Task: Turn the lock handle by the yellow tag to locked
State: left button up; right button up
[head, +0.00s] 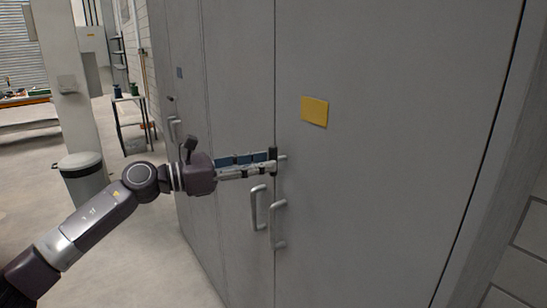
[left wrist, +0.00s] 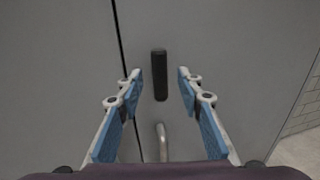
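The yellow tag (head: 314,111) is on the grey cabinet door, up and to the right of my left gripper in the head view. The lock handle is a dark upright bar (head: 272,154) below and left of the tag. In the left wrist view the lock handle (left wrist: 159,75) stands vertical, right of the door seam. My left gripper (head: 276,165) is open at the door, and in the left wrist view its blue-padded fingertips (left wrist: 160,72) lie on either side of the handle with gaps. I cannot tell how deep they reach around it. My right gripper is not in view.
Two metal door pulls (head: 258,207) (head: 278,224) stick out just below my left gripper. A bin (head: 84,180) stands by a pillar (head: 66,85). The floor left of the cabinet is clear.

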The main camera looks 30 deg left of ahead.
aim_at(279, 159)
pick_arm(q)
jog(key=shift+p+x, duration=0.8)
jog(key=shift+x, duration=1)
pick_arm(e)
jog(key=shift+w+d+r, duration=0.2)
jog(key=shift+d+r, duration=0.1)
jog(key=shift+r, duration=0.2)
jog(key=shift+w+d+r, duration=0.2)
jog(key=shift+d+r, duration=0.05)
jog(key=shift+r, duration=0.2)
pick_arm(q)
grip_shut()
